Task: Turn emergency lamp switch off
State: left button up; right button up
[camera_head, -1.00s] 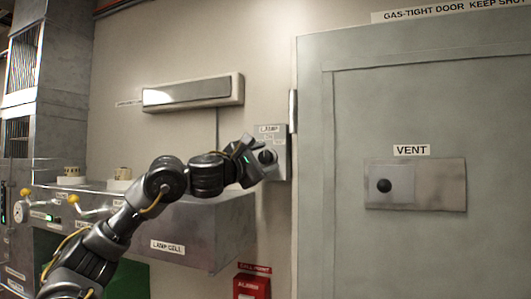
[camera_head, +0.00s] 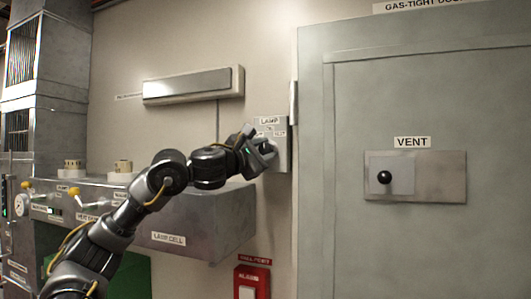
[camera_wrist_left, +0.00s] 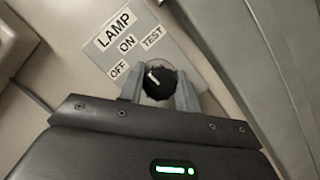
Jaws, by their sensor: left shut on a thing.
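The lamp switch plate (camera_head: 283,155) is a grey box on the wall left of the door. In the left wrist view, the plate (camera_wrist_left: 178,58) carries the labels LAMP, OFF, ON and TEST. Its round black knob (camera_wrist_left: 159,83) has a white pointer mark directed up and left, roughly toward ON. My left gripper (camera_head: 266,148) is at the knob. In the left wrist view, the two fingers of my left gripper (camera_wrist_left: 160,91) are on either side of the knob, shut on it. My right gripper is not in view.
A long wall lamp (camera_head: 194,86) is above left. A metal LAMP CELL bench (camera_head: 205,215) with yellow-knobbed levers lies below my left arm. A red alarm call point (camera_head: 251,284) is below the switch. The grey door (camera_head: 430,245) with a VENT slide (camera_head: 440,178) fills the right.

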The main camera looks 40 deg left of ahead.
pick_arm(q)
jog(key=n+b, duration=0.2)
jog(key=shift+f+n+t+y, duration=0.3)
jog(key=shift+y, duration=0.1)
jog(key=shift+n+y+b, duration=0.5)
jog(key=shift+n+b, duration=0.4)
jog(key=shift+n, duration=0.1)
jog(key=n, duration=0.1)
jog(key=n+y+b, duration=0.1)
jog(key=n, duration=0.1)
jog(key=shift+r+t+y, duration=0.15)
jog(key=shift+t+y, duration=0.15)
jog(key=shift+r+n+y+b, duration=0.15)
jog(key=shift+n+y+b, duration=0.65)
jog(key=shift+n, duration=1.2)
jog(key=shift+r, duration=0.1)
jog(key=o, duration=1)
jog(key=shift+c, duration=0.2)
